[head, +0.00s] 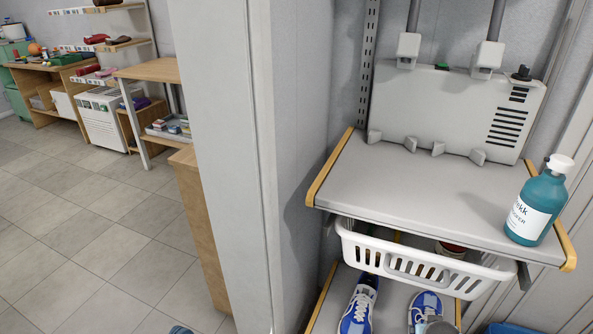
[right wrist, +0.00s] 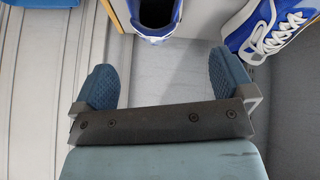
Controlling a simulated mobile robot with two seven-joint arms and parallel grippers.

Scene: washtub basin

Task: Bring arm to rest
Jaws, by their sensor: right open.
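My right gripper (right wrist: 163,76) shows in the right wrist view with its two blue pads wide apart and nothing between them. A blue and white shoe (right wrist: 157,18) lies just beyond the pads, apart from them, and a second one (right wrist: 272,30) is at the upper right. In the head view, only a small blue tip of my left gripper (head: 181,329) shows at the bottom edge. The rest of it is cut off, so its jaws cannot be judged.
A grey shelf (head: 430,195) holds a teal pump bottle (head: 533,205) at its right end. A white basket (head: 420,268) hangs under it, above the blue shoes (head: 358,310). A grey wall post (head: 222,150) stands left of the shelf. The tiled floor (head: 90,235) at left is clear.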

